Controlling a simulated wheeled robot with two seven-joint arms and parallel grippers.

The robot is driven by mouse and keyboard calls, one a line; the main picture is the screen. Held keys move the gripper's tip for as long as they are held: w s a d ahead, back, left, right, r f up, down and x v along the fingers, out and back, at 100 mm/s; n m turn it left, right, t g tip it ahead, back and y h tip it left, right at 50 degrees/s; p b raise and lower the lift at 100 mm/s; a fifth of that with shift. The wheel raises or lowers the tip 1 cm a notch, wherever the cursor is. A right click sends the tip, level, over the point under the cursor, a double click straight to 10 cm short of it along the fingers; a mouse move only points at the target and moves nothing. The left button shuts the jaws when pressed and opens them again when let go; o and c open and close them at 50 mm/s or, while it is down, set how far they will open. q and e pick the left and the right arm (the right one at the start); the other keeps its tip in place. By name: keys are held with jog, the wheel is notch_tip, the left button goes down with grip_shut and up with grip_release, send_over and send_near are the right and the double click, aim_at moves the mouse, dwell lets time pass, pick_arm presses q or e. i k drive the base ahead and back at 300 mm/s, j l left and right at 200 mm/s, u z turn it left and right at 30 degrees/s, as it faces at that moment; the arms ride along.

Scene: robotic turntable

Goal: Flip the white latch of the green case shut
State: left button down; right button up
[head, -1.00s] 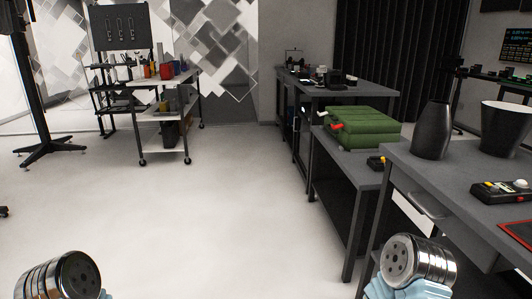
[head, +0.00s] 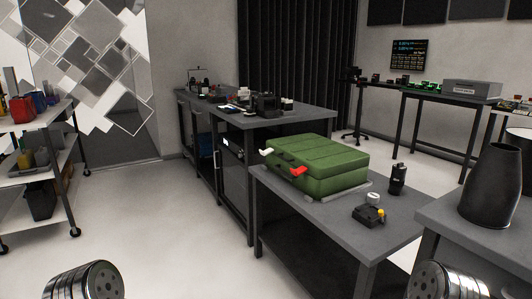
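The green case (head: 327,166) lies flat on a low dark table (head: 292,207) right of centre. Its front side, facing left, carries a white latch (head: 267,152) at the far end and a red latch (head: 298,171) nearer me. Both latches stick out from the case, with a dark handle between them. Parts of my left arm at the bottom left and my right arm at the bottom right show as rounded metal ends. No gripper fingers are in view, and both arms are well apart from the case.
A dark vase (head: 490,186) stands on the nearer table at right. A wheeled shelf (head: 45,150) is at left. Open floor (head: 165,230) lies left of the low table.

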aim_at(264, 153)
jog(key=i+u, duration=0.2)
jog(key=i, duration=0.35)
jog(key=i+u, duration=0.2)
jog(key=i, duration=0.4)
jog(key=i+l+u, duration=0.1)
jog(key=i+u, duration=0.15)
jog(key=i, duration=0.3)
jog(key=i+l+u, duration=0.2)
jog(key=i, duration=0.35)
